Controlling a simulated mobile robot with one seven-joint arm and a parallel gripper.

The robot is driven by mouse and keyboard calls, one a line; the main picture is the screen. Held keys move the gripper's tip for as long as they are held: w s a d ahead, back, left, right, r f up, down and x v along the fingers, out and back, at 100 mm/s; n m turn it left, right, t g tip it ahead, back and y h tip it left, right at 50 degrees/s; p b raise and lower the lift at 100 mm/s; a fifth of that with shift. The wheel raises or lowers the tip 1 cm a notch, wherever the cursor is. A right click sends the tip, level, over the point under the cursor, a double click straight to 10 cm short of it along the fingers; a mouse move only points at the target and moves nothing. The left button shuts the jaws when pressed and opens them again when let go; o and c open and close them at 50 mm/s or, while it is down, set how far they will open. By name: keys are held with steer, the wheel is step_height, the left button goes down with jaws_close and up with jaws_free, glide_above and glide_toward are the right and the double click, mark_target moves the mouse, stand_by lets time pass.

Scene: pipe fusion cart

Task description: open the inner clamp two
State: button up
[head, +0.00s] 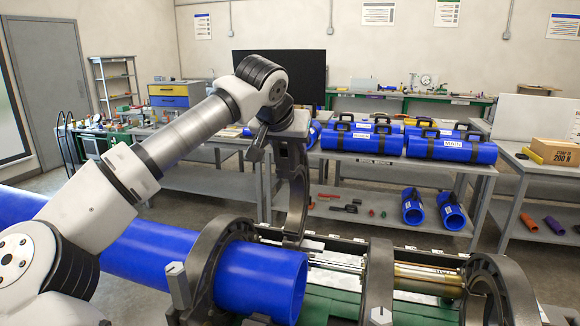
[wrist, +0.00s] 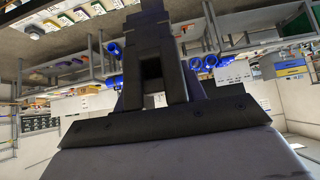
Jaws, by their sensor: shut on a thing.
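A dark curved clamp half (head: 296,195) stands raised, nearly upright, behind the end of the blue pipe (head: 270,285). My gripper (head: 272,140) is at its top end and is shut on it. The wrist view shows the dark gripper fingers (wrist: 150,65) close together; the held part is hard to make out there. Another dark clamp (head: 205,265) stands around the blue pipe near its end. Two more dark clamp parts stand to the right, one in the middle (head: 378,285) and one at the far right (head: 492,285). The raised half's hinge is partly hidden by the pipe.
Metal rods (head: 335,262) and a brass-coloured cylinder (head: 425,278) run between the clamps over a green bed. A grey workbench (head: 385,160) with blue cases (head: 450,150) stands behind. A cardboard box (head: 555,150) is at the right.

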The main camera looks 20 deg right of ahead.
steer(key=shift+w+d+r, duration=0.1)
steer(key=shift+w+d, duration=0.45)
steer(key=shift+w, duration=0.3)
steer(key=shift+w+d, duration=0.8)
steer(key=shift+w, duration=0.3)
steer(key=shift+w+d, duration=0.55)
steer(key=shift+w, duration=0.3)
steer(key=shift+f, duration=0.2)
steer(key=shift+w, duration=0.1)
